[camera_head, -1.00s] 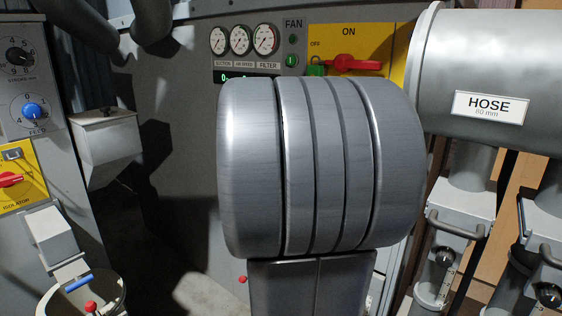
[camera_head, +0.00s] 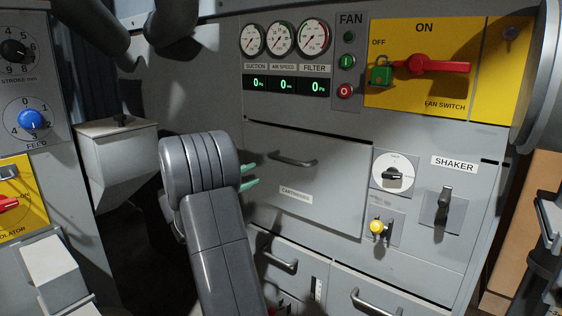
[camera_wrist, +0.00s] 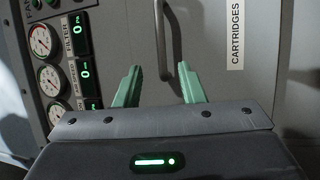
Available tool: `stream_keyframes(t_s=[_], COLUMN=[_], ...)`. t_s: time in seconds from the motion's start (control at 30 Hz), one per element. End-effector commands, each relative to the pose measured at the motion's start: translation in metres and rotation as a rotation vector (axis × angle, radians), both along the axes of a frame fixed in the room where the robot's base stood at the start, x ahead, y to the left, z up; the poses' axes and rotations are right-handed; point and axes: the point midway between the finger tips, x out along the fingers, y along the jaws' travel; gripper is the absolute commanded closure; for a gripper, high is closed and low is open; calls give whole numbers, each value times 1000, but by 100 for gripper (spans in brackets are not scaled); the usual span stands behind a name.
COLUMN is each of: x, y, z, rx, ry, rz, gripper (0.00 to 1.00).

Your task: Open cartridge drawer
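The cartridge drawer (camera_head: 335,185) is a wide grey front in the cabinet, labelled CARTRIDGES, with a bar handle (camera_head: 292,160) near its upper left. Its front looks flush with the cabinet. My gripper (camera_head: 249,176) has pale green fingers and is just left of the handle, partly hidden by my wrist in the head view. In the wrist view my gripper (camera_wrist: 160,83) is open, its fingers apart, and the handle (camera_wrist: 164,40) stands ahead between them. No contact with the handle shows.
Above the drawer are gauges (camera_head: 283,38), a red button (camera_head: 344,92) and a yellow fan switch panel (camera_head: 430,50). To its right are a white dial (camera_head: 394,173), a yellow knob (camera_head: 377,227) and a shaker lever (camera_head: 444,200). Lower drawers have handles (camera_head: 277,258). A grey box (camera_head: 118,165) stands left.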

Motion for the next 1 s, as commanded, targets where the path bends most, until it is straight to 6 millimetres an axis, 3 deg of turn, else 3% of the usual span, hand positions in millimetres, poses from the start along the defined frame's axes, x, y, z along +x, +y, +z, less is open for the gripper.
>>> stream_keyframes(t_s=[0.5, 0.73, 1.0], x=[51, 63, 65], y=[-88, -107, -110], z=[17, 22, 23], rx=[3, 2, 2], ry=[4, 5, 6], rz=[-5, -2, -1], gripper=[64, 64, 64])
